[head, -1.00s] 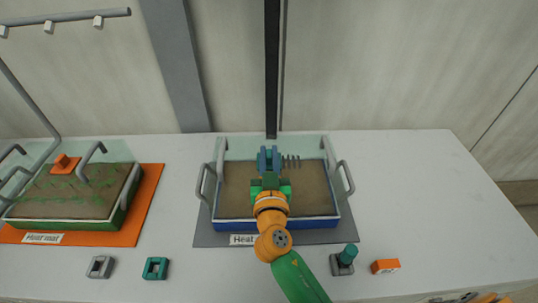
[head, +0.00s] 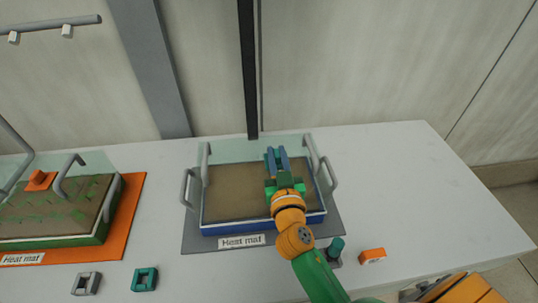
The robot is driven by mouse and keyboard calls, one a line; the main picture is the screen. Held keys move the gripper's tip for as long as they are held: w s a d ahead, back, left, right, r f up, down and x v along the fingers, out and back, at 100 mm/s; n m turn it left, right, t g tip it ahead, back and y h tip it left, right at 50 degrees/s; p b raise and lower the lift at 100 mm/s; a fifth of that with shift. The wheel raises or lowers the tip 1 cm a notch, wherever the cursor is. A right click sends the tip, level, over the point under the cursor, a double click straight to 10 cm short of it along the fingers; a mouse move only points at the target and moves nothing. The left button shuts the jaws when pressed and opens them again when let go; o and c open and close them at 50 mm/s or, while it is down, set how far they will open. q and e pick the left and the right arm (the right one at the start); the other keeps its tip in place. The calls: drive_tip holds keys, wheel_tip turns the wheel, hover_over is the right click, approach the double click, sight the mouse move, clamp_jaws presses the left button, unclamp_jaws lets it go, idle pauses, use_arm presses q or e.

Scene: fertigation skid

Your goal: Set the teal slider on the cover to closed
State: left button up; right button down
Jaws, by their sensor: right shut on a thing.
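The clear cover (head: 222,150) sits over the blue tray (head: 262,227) of brown soil, with grey handles at its sides. My right gripper (head: 277,153) is over the right half of the cover, reaching in from the lower right. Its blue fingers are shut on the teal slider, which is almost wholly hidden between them. The vent slits of the cover are not visible now; the gripper is over that area. My left gripper is not in view.
A second tray with green seedlings (head: 60,208) stands on an orange heat mat (head: 127,215) at left. A grey block (head: 86,283), a teal block (head: 145,279), a teal-topped peg (head: 336,247) and an orange block (head: 372,256) lie in front. The table's right side is clear.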

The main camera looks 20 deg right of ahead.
sight(279, 160)
drive_tip(key=shift+f, duration=0.15)
drive_tip(key=c, duration=0.8)
unclamp_jaws()
drive_tip(key=shift+d, duration=0.15)
drive_tip(key=shift+w, duration=0.2)
drive_tip(key=b+v, duration=0.2)
drive_tip(key=v, duration=0.4)
drive_tip(key=shift+s+f+b, duration=0.1)
drive_tip(key=shift+s+b, duration=0.25)
drive_tip(key=shift+s, duration=0.25)
drive_tip(key=shift+w, duration=0.1)
